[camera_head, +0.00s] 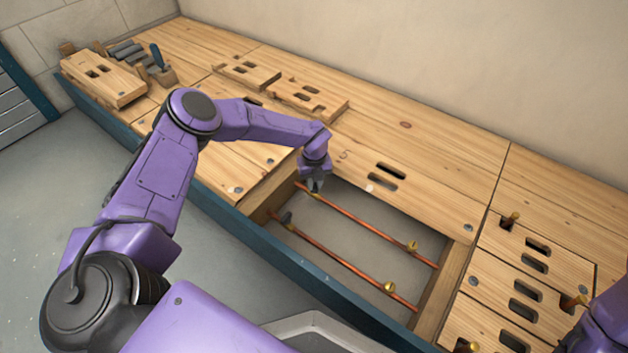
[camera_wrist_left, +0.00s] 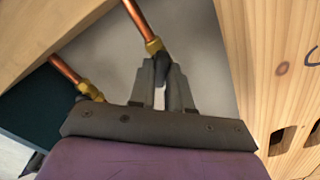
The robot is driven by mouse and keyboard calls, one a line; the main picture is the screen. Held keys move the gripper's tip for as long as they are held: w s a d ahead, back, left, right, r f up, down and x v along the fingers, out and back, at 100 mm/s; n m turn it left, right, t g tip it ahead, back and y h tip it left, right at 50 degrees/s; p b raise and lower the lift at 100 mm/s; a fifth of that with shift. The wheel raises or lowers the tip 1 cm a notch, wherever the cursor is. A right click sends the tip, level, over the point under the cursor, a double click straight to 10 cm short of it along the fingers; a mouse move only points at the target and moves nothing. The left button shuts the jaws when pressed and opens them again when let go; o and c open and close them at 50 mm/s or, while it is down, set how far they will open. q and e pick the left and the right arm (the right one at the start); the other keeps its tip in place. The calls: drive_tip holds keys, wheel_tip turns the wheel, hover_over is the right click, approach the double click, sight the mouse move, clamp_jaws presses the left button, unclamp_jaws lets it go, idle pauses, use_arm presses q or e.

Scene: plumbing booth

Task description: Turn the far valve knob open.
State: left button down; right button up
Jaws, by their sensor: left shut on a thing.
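Two copper pipes run through an open rectangular bay in the wooden deck. The far pipe (camera_head: 365,227) ends at its left in a brass fitting, which shows in the left wrist view (camera_wrist_left: 153,46). A dark valve knob (camera_wrist_left: 162,62) sits beside that fitting. My left gripper (camera_head: 315,186) reaches down into the bay's upper left corner, and its fingers (camera_wrist_left: 163,78) are shut on this knob, covering much of it. The near pipe (camera_head: 340,262) has a dark knob (camera_head: 286,217) at its left end, apart from the gripper. My right gripper is out of view.
Brass fittings (camera_head: 412,247) stand on the pipes' right parts. Wooden deck panels with slots (camera_head: 385,177) surround the bay. Loose slotted boards (camera_head: 308,98) lie at the back. A blue-handled tool (camera_head: 157,56) stands far left. The blue bench edge (camera_head: 265,252) runs along the front.

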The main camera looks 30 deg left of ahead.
use_arm(q)
drive_tip(key=n, duration=0.4)
drive_tip(key=shift+p, duration=0.4)
drive_tip(key=shift+n, duration=1.8)
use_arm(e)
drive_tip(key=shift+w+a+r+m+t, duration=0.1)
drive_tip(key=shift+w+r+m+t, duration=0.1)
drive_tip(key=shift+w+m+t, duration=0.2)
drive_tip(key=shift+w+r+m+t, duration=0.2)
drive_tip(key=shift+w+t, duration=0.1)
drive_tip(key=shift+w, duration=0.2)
use_arm(q)
drive_tip(key=shift+p, duration=0.3)
drive_tip(key=c, duration=1.1)
unclamp_jaws()
drive_tip(key=shift+o, duration=0.2)
drive_tip(key=shift+r, duration=0.1)
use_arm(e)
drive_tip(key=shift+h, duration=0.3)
